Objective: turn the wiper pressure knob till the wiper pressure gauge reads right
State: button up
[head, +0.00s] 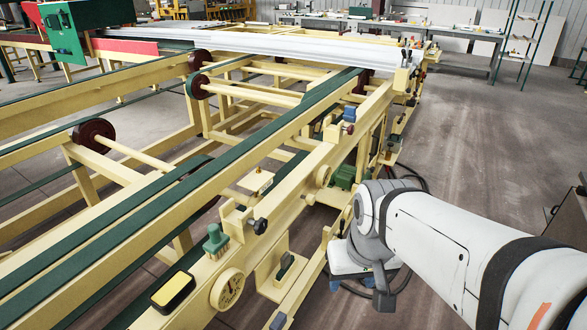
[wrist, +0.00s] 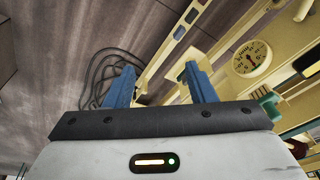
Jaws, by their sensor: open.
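A round, pale-faced gauge with a dark needle (head: 229,289) is on the near end of the cream frame rail. It also shows at the upper right of the wrist view (wrist: 252,59); its marks are too small to read. A dark knob (head: 260,226) sticks out from a cream block behind the gauge. I cannot tell which is the wiper pressure knob. My gripper (wrist: 160,68) is open and empty, its blue fingers apart, with floor and frame behind them. In the head view it is low beside the rail, touching neither knob.
A yellow and black pad (head: 173,292) and a green brush (head: 215,240) sit on the rail near the gauge. A cream bracket (head: 286,267) juts out below the rail. Dark cables (head: 420,184) lie on the floor.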

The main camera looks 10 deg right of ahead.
jog(key=shift+o, duration=0.3)
jog(key=w+a+f+y+b, duration=0.2)
jog(key=w+f+y+b, duration=0.1)
jog(key=w, duration=0.4)
jog(key=w+a+f+n+g+y+b, duration=0.1)
jog(key=w+a+f+y+b, duration=0.1)
jog(key=w, duration=0.5)
jog(key=shift+w+a+f+y+b, duration=0.2)
jog(key=shift+f+y+b, duration=0.3)
jog(key=shift+f+b, duration=0.35)
jog(key=n+t+y+b, duration=0.2)
jog(key=t+y+b, duration=0.3)
jog(key=y+b, duration=0.25)
send_near(314, 201)
jog(key=s+a+r, duration=0.3)
jog(key=s+a, duration=0.4)
jog(key=a, duration=0.3)
jog(key=w+d+f+t+b, duration=0.3)
jog(key=w+d+f+t, duration=0.15)
jog(key=w+d, duration=0.2)
jog(key=shift+y, duration=0.45)
jog(key=x, duration=0.5)
jog(key=f+x, duration=0.1)
jog(key=x, duration=0.2)
jog(key=shift+w, duration=0.25)
jog(key=shift+c, duration=0.4)
